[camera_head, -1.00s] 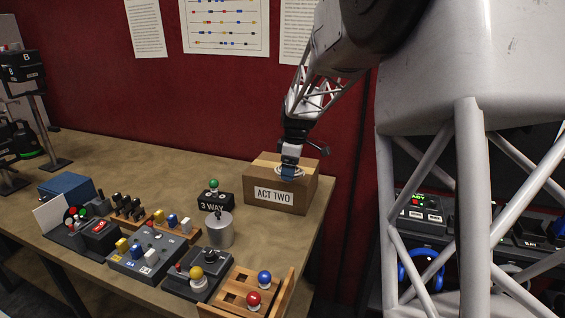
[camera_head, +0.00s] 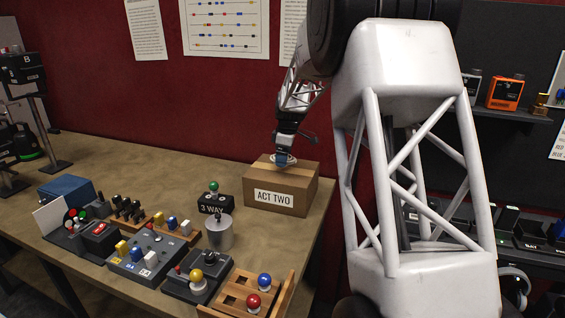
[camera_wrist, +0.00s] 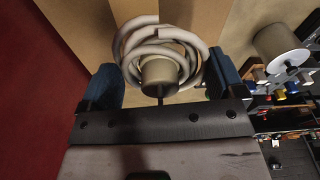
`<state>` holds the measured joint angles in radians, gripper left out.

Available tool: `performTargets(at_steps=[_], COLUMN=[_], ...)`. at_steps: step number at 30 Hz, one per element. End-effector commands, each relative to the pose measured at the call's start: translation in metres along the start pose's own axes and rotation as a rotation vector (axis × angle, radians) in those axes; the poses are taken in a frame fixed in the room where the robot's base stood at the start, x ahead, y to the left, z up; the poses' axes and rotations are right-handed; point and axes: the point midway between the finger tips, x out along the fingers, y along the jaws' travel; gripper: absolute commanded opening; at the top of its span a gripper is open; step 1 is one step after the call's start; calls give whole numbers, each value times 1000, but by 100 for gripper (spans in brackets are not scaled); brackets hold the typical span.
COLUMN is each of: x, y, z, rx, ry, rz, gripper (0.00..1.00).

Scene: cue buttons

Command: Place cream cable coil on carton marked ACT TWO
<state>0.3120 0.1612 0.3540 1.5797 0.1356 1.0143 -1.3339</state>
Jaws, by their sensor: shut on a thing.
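The cream cable coil (camera_wrist: 190,40) is a stack of pale loops around a beige knob in the wrist view. It shows small at the top of the carton in the head view (camera_head: 291,161). My gripper (camera_wrist: 163,84) is shut on the coil's knob, between blue fingertips. It points down over the carton in the head view (camera_head: 282,157). The brown carton marked ACT TWO (camera_head: 300,201) stands upright at the table's back right. The coil is over the rear of its top. Whether it touches the carton is unclear.
A black 3 WAY box (camera_head: 215,205) with a green button stands left of the carton. A grey metal cylinder (camera_head: 219,233) and a wooden tray (camera_head: 283,302) with red and blue buttons are nearer. Several control boxes fill the front left. The red wall is close behind.

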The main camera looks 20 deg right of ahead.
Motion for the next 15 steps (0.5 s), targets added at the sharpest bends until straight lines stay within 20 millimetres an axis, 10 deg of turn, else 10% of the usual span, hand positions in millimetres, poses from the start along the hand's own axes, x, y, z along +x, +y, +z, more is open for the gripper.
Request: performTargets(at_steps=[15], x=[3], y=[24], z=[-8], rx=[0], ry=[0], rz=[1], gripper=[59])
